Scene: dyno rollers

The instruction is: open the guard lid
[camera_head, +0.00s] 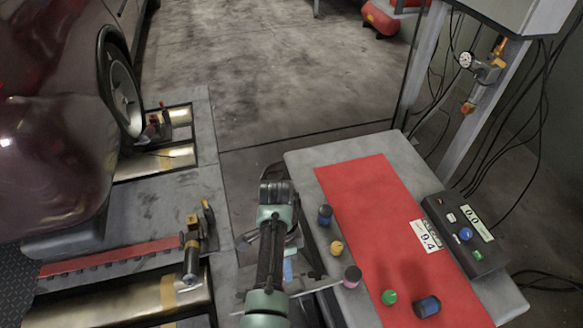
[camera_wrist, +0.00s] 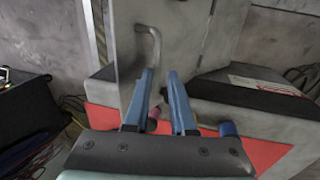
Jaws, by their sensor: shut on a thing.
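In the wrist view, a grey upright panel that looks like the guard lid (camera_wrist: 125,40) stands in front of my gripper (camera_wrist: 162,74). A bent grey rod handle (camera_wrist: 152,38) sticks out from it. My two blue fingers are shut on the handle, whose lower end is between the fingertips. In the head view, my green and black arm reaches away beside the bench's left edge, with my gripper (camera_head: 277,188) at its far end. The arm hides the handle and most of the lid there, so I cannot tell the lid's angle.
A grey bench (camera_head: 410,155) with a red mat (camera_head: 355,190) stands right of my arm. A black control box (camera_head: 462,234) is farther right. A dark red car (camera_head: 50,120) is left.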

